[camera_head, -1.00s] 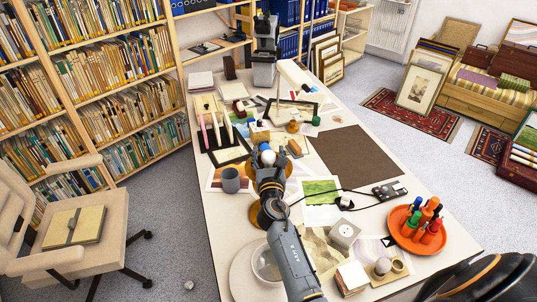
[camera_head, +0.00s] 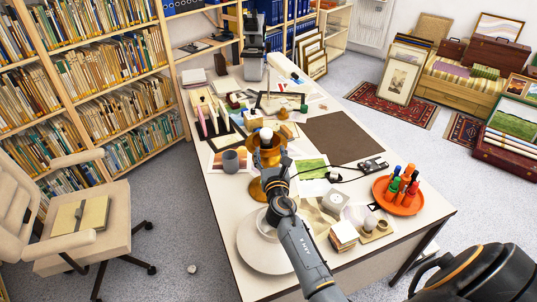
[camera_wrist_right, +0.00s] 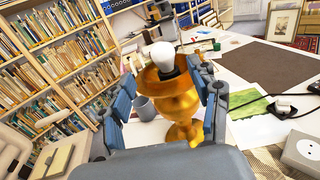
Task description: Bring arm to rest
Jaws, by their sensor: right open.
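My right arm reaches in from the bottom of the head view, and its right gripper (camera_head: 272,166) is over the near part of the table. A brass lamp-like stand (camera_head: 257,187) with a white bulb-shaped top (camera_head: 266,134) stands upright just beyond it. In the right wrist view the fingers of the gripper (camera_wrist_right: 164,80) are spread, with nothing held. The brass stand (camera_wrist_right: 182,100) and its white top (camera_wrist_right: 162,55) show between and beyond them. Whether a finger touches the stand is hard to tell. My left gripper is out of view.
The table (camera_head: 225,205) is crowded. A grey mug (camera_head: 230,161) is left of the stand. An orange tray (camera_head: 405,207) with bottles, a white box (camera_head: 335,200) and a black cable are to the right.

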